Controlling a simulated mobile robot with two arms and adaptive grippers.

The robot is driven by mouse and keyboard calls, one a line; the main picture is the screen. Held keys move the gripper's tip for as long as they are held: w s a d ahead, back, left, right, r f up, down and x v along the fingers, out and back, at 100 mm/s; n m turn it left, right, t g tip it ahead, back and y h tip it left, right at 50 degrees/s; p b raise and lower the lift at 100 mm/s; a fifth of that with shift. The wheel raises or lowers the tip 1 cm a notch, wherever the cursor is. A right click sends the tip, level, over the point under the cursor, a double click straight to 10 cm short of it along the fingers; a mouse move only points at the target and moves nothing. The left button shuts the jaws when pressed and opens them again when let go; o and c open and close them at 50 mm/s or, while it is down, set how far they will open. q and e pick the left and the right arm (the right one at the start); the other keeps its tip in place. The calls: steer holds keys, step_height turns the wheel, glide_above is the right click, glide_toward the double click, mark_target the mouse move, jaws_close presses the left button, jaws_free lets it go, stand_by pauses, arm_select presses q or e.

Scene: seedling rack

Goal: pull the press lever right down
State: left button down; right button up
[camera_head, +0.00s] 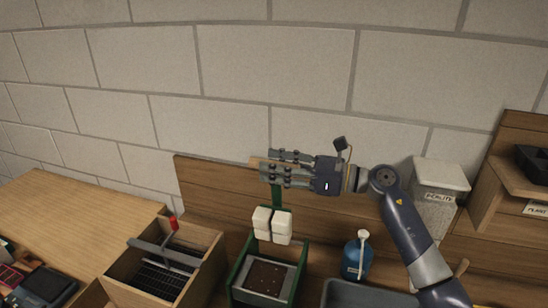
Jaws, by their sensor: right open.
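The press is a green frame (238,272) with a tall green post (277,198) and pale blocks (272,225) hanging over a soil-filled tray (266,278). The tip of a light wooden bar, seemingly the press lever (255,161), shows at the top of the post. My right gripper (265,169) comes in from the right at that height, its fingers open and pointing left. The fingers overlap the lever and hide most of it; I cannot tell whether they touch it. My left gripper is not in view.
A wooden box (208,265) with a red-handled bar (165,245) stands left of the press. A blue bottle (356,260), a grey tub (345,295) and a lidded white bin (440,185) are on the right. A wooden backboard and block wall stand behind.

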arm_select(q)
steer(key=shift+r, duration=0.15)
arm_select(e)
steer(key=shift+a, duration=0.25)
